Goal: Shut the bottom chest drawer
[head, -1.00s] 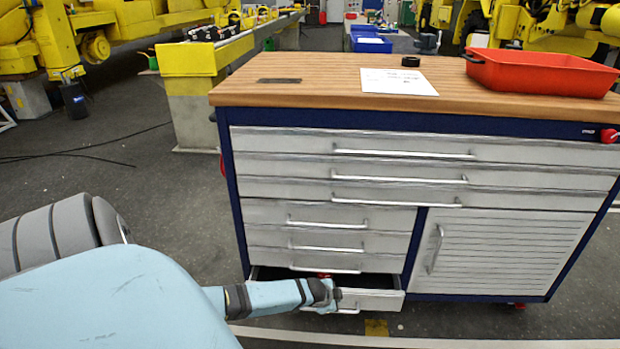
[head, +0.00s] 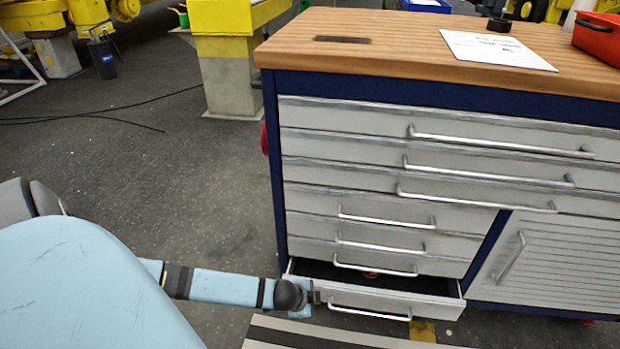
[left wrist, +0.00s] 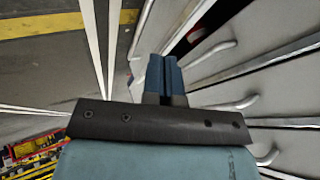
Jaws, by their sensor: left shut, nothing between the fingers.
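The tool chest (head: 385,205) has white drawers in a dark blue frame. Its bottom drawer (head: 395,303) is pulled partly out, and its dark inside shows behind the front panel. Something small and red lies inside it at the back. My left gripper (head: 312,298) is at the left end of that drawer's front; whether it touches cannot be told. In the left wrist view its two blue fingers (left wrist: 163,75) are together and hold nothing, with drawer fronts and handles to their right. The drawers above look closed. My right gripper is not in view.
The wooden top holds a white paper (head: 495,48), a black roll (head: 498,24) and a red tray (head: 597,42). A slatted cabinet door (head: 555,262) is right of the lower drawers. Grey floor left of the chest is mostly clear, with a black cable (head: 110,117).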

